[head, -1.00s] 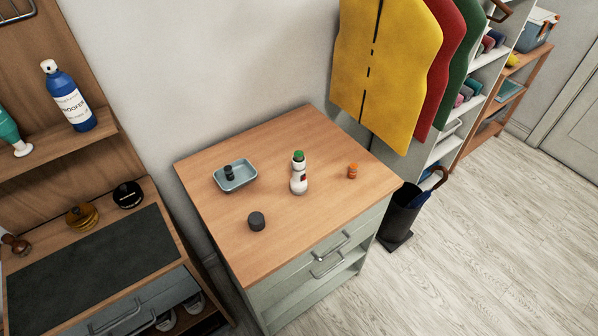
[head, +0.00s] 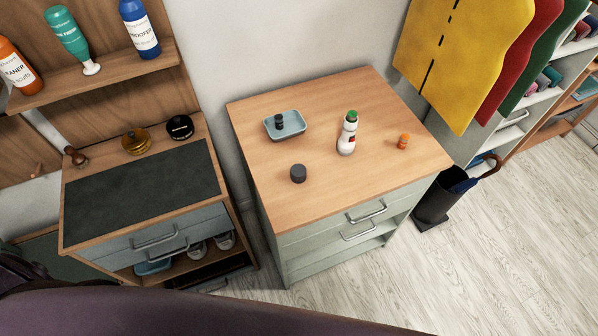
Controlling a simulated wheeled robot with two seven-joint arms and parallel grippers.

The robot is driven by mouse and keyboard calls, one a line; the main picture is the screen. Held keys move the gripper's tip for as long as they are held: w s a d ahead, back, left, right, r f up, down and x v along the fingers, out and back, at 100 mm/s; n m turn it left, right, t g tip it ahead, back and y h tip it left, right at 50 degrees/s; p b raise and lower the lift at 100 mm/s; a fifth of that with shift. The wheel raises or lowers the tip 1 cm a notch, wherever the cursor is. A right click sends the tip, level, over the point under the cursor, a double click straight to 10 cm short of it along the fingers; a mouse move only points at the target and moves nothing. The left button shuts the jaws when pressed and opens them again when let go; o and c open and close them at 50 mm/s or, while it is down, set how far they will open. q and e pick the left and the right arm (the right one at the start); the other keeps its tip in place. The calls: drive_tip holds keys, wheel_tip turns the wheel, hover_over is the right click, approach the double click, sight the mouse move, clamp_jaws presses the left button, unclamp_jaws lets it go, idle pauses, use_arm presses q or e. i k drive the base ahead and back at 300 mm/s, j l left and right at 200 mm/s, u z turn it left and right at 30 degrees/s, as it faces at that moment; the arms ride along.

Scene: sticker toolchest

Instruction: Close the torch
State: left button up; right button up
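No object shows clearly as a torch. A short dark grey cylinder (head: 298,173) stands on the wooden top of the chest (head: 340,190), near its left front. A small black piece (head: 279,122) is in a light blue tray (head: 291,131) at the back left of the top. Either could be a torch part, but both are too small to tell. A white bottle with a green cap (head: 347,138) stands upright near the middle. A small orange piece (head: 403,142) stands to its right. Neither of my grippers is in view.
A bench with a dark mat (head: 140,195) and two round tins (head: 180,127) stands at left, below a shelf of bottles (head: 70,38). Coats (head: 455,60) hang at right above an umbrella stand (head: 434,206). The chest's front right top is clear.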

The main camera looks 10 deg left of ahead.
sight(345, 147)
drive_tip(key=i+l+u, duration=0.15)
drive_tip(key=l+u, duration=0.25)
drive_tip(key=l, duration=0.15)
drive_tip(key=l+u, duration=0.4)
drive_tip(key=l, duration=0.2)
drive_tip(key=l+u, duration=0.4)
drive_tip(key=l, duration=0.2)
